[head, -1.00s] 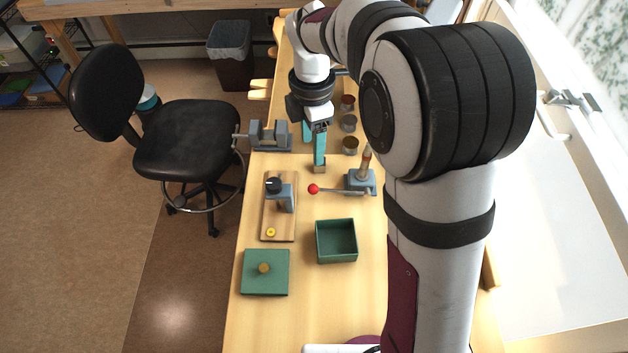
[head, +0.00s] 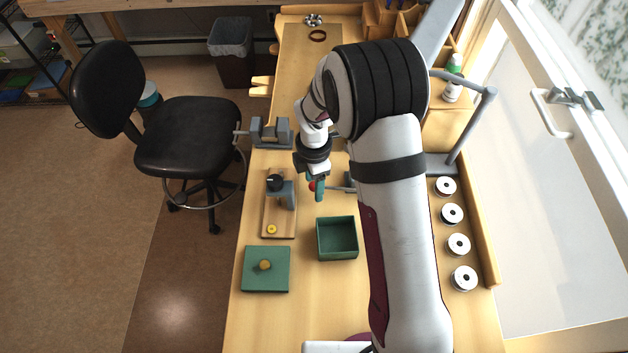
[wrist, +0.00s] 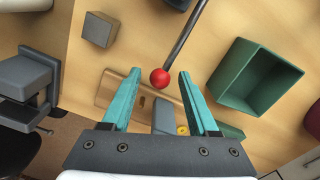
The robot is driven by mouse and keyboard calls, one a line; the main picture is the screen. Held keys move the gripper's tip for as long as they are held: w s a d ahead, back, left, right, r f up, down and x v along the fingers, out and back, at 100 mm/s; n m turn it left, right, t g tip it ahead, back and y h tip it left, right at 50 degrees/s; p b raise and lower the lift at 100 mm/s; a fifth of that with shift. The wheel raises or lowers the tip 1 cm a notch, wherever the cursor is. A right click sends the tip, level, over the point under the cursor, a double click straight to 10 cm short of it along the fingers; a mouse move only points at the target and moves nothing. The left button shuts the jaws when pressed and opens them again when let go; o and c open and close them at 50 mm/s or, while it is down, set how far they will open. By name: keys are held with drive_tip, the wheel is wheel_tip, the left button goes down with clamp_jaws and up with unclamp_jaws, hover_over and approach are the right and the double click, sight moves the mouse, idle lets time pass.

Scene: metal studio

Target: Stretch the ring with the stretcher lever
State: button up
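The stretcher lever is a thin grey rod (wrist: 186,33) ending in a red ball knob (wrist: 159,78). In the head view, the knob (head: 312,186) shows beside my gripper's fingers, with a short piece of rod (head: 338,188) to its right. My gripper (wrist: 159,74) has two teal fingers spread apart, with the knob in the gap between their tips in the wrist view. I cannot tell whether they touch it. In the head view, my gripper (head: 319,197) points down at the knob. The stretcher's post and the ring on it are hidden behind my arm.
A wooden board with a grey fixture (head: 285,194) lies left of my gripper. A vise (head: 270,133) sits at the left edge. Spools (head: 459,244) line the right.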

clamp_jaws()
idle(1.3)
